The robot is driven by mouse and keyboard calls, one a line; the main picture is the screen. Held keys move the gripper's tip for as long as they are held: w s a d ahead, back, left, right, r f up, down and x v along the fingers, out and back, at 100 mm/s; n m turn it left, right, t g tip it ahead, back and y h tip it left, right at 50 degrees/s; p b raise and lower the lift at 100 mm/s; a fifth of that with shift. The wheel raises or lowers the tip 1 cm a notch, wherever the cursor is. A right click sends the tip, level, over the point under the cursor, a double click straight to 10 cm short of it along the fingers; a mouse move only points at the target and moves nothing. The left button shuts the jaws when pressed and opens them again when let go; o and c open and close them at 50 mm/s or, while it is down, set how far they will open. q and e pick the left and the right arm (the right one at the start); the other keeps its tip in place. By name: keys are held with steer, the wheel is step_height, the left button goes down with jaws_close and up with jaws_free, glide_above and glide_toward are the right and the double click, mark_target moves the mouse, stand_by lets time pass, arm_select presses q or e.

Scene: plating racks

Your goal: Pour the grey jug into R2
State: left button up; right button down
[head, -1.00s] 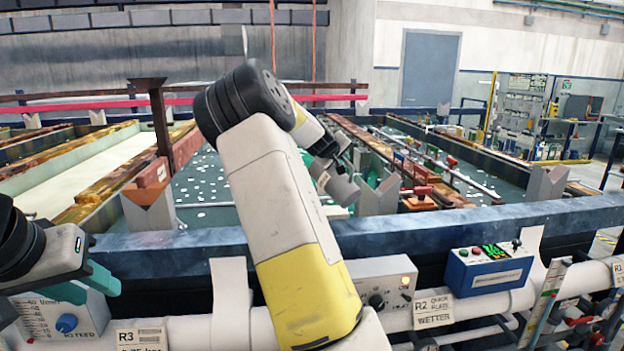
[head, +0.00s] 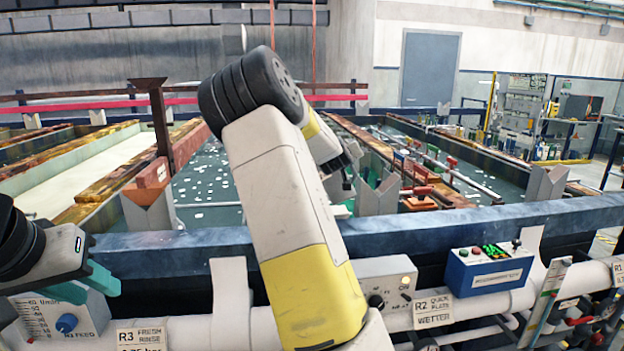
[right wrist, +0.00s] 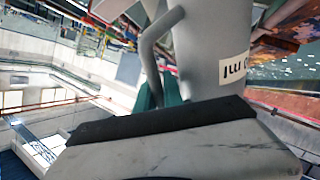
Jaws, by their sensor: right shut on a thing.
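The grey jug (right wrist: 208,55) shows large in the right wrist view, with its handle on the left and a white label. The picture is tilted, so I cannot tell how far the jug leans. My right gripper (right wrist: 162,97) is shut on the jug; a green finger shows beside the handle. In the head view my own right arm hides this gripper and most of the jug. The R2 label (head: 433,307) is on the front pipe, below the tank rim, right of my right arm. My left gripper (head: 86,284) is open and empty at the lower left, in front of the rim.
A blue rim (head: 440,225) runs across the front of the tanks. A blue control box (head: 488,270) and a white heater box (head: 386,285) sit at the front. Racks and rods lie over the right tank.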

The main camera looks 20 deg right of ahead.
stand_by(0.3)
steer(key=shift+s+d+f+m+t, duration=0.15)
steer(key=shift+s+f+m+t, duration=0.1)
steer(key=shift+f+m+t, duration=0.45)
steer(key=shift+m+t+h, duration=0.3)
steer(key=shift+m, duration=0.2)
steer(key=shift+f+m, duration=0.3)
